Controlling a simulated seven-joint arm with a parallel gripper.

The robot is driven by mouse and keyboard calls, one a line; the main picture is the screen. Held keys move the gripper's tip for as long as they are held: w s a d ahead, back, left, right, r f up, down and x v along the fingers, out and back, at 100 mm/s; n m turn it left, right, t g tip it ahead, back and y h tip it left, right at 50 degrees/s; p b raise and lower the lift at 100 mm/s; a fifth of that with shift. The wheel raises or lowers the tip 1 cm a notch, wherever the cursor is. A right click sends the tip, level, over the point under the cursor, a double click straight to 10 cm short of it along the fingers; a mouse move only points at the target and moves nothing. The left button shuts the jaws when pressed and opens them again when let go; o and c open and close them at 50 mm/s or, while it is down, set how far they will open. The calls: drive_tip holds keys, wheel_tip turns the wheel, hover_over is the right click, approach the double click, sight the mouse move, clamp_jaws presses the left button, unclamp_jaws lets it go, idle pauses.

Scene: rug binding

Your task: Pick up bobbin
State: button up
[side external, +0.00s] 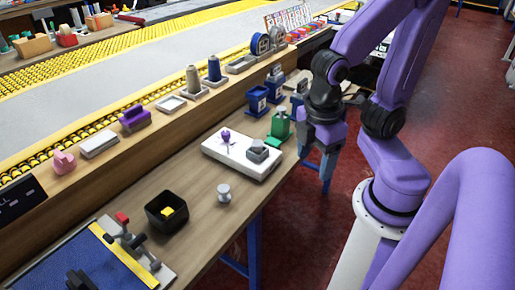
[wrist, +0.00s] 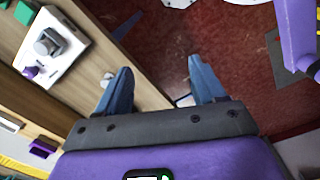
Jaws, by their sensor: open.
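A small pale grey bobbin (side external: 223,193) stands upright on the wooden bench in the side view, between the white tray and a black box. In the wrist view a small pale object (wrist: 107,79), probably the same bobbin, shows just left of the left finger, partly hidden. My gripper (side external: 327,172) hangs past the bench's right edge, above the red floor, well apart from the bobbin. In the wrist view my gripper (wrist: 160,68) has its two blue fingers spread, with nothing between them.
A white tray (side external: 228,157) with a purple knob and grey block lies nearest my gripper. A green holder (side external: 280,126) stands behind it. The black box (side external: 166,212) holds something yellow. A clamp (side external: 128,238) and blue mat (side external: 95,268) lie in front. Bare bench surrounds the bobbin.

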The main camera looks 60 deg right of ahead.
drive_tip(key=w+f+n+t+h, duration=0.1)
drive_tip(key=w+f+n+h, duration=0.1)
drive_tip(key=w+f+h, duration=0.3)
drive_tip(key=w+f+n+t+h, duration=0.2)
drive_tip(key=w+f+h, duration=0.4)
drive_tip(key=w, duration=0.3)
drive_tip(key=w+f+n+t+h, duration=0.1)
drive_tip(key=w+f+n+h, duration=0.3)
drive_tip(key=w+f, duration=0.3)
drive_tip(key=shift+d+h, duration=0.2)
drive_tip(key=shift+h, duration=0.7)
drive_tip(key=shift+w+d, duration=0.15)
drive_tip(key=shift+d, duration=0.35)
approach(259, 140)
drive_tip(key=x, duration=0.3)
drive_tip(key=f+x, duration=0.1)
drive_tip(key=x, duration=0.1)
drive_tip(key=shift+d, duration=0.25)
drive_tip(key=shift+r+x, duration=0.2)
drive_tip(key=shift+x, duration=1.1)
drive_tip(key=shift+r+x, duration=0.15)
drive_tip(key=shift+x, duration=1.15)
drive_tip(key=shift+w, duration=0.1)
drive_tip(key=c, duration=1.1)
